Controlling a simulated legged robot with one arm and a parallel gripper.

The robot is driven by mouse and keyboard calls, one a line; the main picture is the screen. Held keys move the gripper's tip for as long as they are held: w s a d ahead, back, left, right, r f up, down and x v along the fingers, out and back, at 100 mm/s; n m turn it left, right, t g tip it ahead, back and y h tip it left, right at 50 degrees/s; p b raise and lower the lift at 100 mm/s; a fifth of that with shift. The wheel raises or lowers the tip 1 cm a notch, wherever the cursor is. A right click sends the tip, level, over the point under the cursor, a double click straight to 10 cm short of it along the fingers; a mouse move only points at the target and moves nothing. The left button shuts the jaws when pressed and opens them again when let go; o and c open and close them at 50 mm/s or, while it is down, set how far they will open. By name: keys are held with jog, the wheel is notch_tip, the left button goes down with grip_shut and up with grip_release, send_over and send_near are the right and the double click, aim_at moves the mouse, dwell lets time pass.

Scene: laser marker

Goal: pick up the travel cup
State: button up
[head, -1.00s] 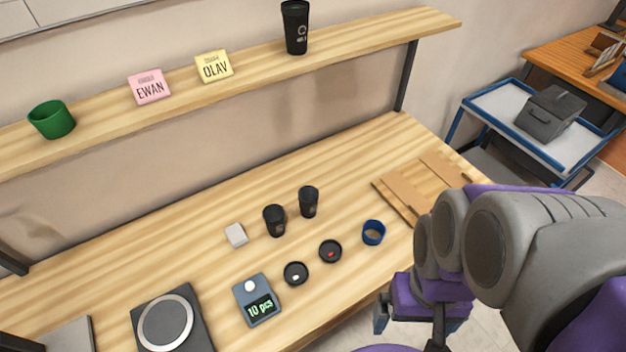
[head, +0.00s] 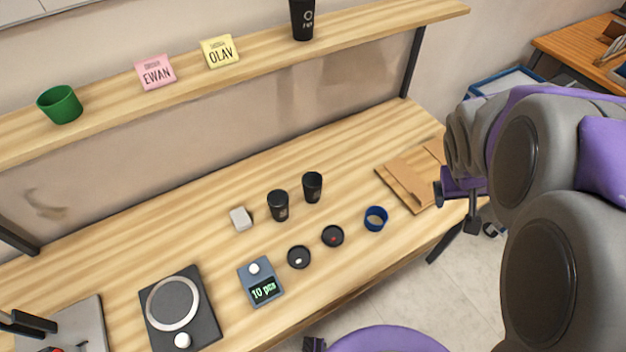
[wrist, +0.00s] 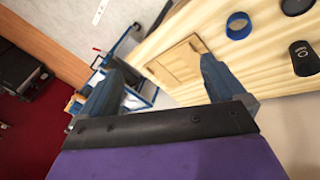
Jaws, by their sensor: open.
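Two small black cups stand upright on the wooden table in the head view, one at the left (head: 278,206) and one at the right (head: 313,187). A taller black cup (head: 303,20) stands on the shelf, its top cut off. I cannot tell which is the travel cup. My gripper (head: 456,208) is at the table's right end, apart from the cups. In the wrist view my gripper (wrist: 162,58) is open, with nothing between its fingers. A black cup (wrist: 304,58) shows at that view's right edge.
Two dark lids (head: 299,257) (head: 332,236), a blue ring (head: 376,218) and a counter box (head: 261,281) lie in front of the cups. A brown board (head: 408,182) lies at the right. The shelf (head: 120,103) runs above the table's back.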

jog(key=w+d+f+n+t+y+p, duration=0.1)
jog(key=w+f+n+t, duration=0.25)
jog(key=w, duration=1.05)
jog(key=w+d+f+n+t+y+p, duration=0.15)
jog(key=w+n+t, duration=0.25)
jog(key=w, duration=1.1)
jog(key=n+g+y+p, duration=0.3)
jog(key=n+g+y, duration=0.55)
jog(key=y, duration=0.75)
send_near(304, 180)
jog(key=a+b, duration=0.1)
jog(key=a, duration=0.2)
jog(key=shift+a, duration=0.35)
jog(key=x, duration=0.2)
jog(key=b+x, duration=0.1)
jog(key=x, duration=0.1)
jog(key=shift+f, duration=0.35)
jog(key=shift+w+a+f+t, duration=0.1)
jog(key=shift+a+t, duration=0.3)
jog(key=shift+a, duration=0.15)
